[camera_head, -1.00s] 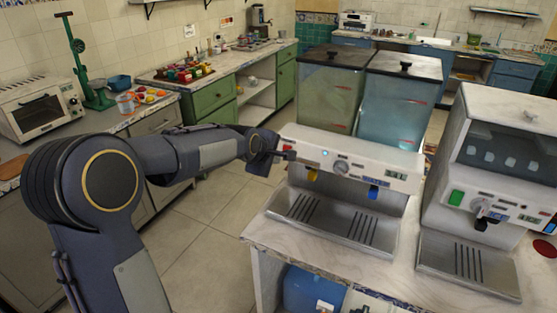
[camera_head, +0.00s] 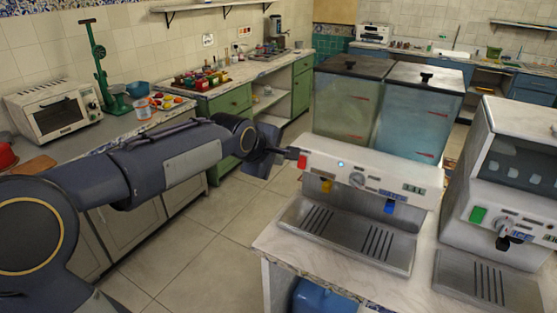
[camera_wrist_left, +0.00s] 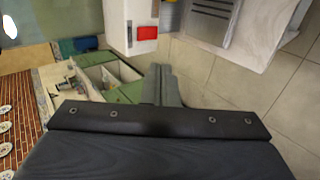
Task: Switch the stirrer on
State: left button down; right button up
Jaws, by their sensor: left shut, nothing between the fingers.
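Whether the tip touches the panel cannot be told. My right gripper is out of view.
A second machine (camera_head: 475,214) with a green switch stands to the right on the same counter (camera_head: 285,247). Below the counter is a blue container (camera_head: 322,297). A long counter with an oven (camera_head: 55,112) and green cabinets (camera_head: 232,103) runs along the left wall. Open floor lies between.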

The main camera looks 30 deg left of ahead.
aim_at(301, 167)
pick_arm(q)
jog(key=s+f+t+b, duration=0.3)
jog(key=f+t+b, duration=0.3)
jog(key=f+b, duration=0.2)
jog(key=shift+s+f+t+b, duration=0.15)
jog(key=shift+f+t+b, duration=0.2)
jog(key=shift+t+b, duration=0.1)
jog(key=w, duration=0.4)
jog(key=w+f+p, duration=0.1)
jog(key=w, duration=0.4)
jog(key=w+p, duration=0.1)
jog(key=w, duration=0.4)
jog(key=shift+d+f, duration=0.3)
jog(key=shift+f, duration=0.05)
